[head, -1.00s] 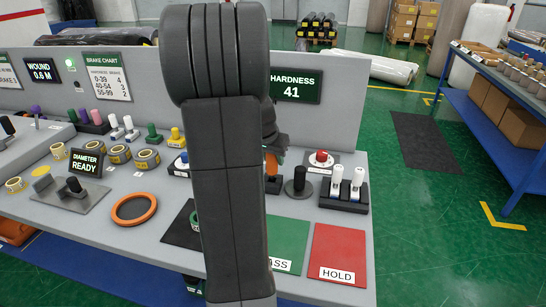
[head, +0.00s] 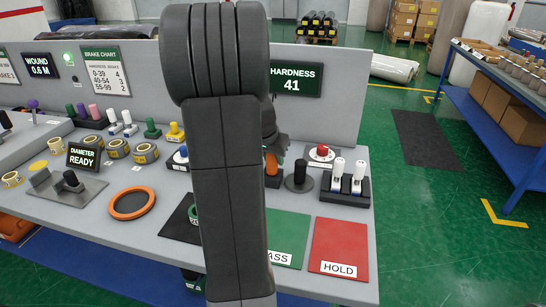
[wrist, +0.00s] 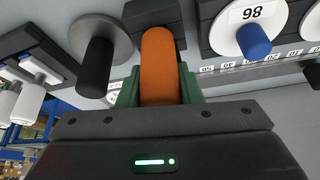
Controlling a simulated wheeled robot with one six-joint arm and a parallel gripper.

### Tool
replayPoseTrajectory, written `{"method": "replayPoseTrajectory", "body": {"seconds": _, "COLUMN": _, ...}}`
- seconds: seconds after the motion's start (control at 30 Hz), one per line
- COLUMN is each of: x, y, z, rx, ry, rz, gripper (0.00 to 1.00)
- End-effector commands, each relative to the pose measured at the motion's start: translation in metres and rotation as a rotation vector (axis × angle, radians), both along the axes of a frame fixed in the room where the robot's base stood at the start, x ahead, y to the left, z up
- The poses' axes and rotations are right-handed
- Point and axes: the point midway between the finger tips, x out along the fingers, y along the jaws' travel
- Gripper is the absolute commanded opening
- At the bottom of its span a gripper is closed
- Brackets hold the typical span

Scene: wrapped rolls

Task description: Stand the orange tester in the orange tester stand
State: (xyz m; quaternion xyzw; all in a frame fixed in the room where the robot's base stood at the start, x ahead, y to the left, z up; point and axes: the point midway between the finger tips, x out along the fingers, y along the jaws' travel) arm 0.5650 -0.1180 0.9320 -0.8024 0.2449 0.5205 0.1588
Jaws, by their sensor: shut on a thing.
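The orange tester (wrist: 158,65) is gripped between the green fingers of my gripper (wrist: 158,88) in the wrist view. Its far end meets the dark block of the orange tester stand (wrist: 129,14); I cannot tell whether it is seated or just in front. In the head view my arm hides most of my gripper (head: 280,147). A bit of the orange tester (head: 271,164) shows beneath it, upright, directly above the dark stand (head: 273,181).
A black knob on a round base (head: 299,176) stands just right of the stand. Further right are a red button (head: 322,152) and a holder with white-topped handles (head: 345,186). A white dial with a blue knob (wrist: 253,38) is close on the other side. Green and red mats (head: 339,247) lie in front.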

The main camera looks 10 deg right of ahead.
Motion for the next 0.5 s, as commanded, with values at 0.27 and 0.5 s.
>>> {"method": "replayPoseTrajectory", "body": {"seconds": 0.27, "x": 0.0002, "y": 0.0, "z": -0.0015, "rx": -0.001, "ry": -0.001, "rz": 0.0, "gripper": 0.57}}
{"method": "replayPoseTrajectory", "body": {"seconds": 0.5, "x": -0.0003, "y": 0.0002, "z": -0.0016, "rx": 0.001, "ry": 0.001, "rz": 0.0, "gripper": 0.57}}
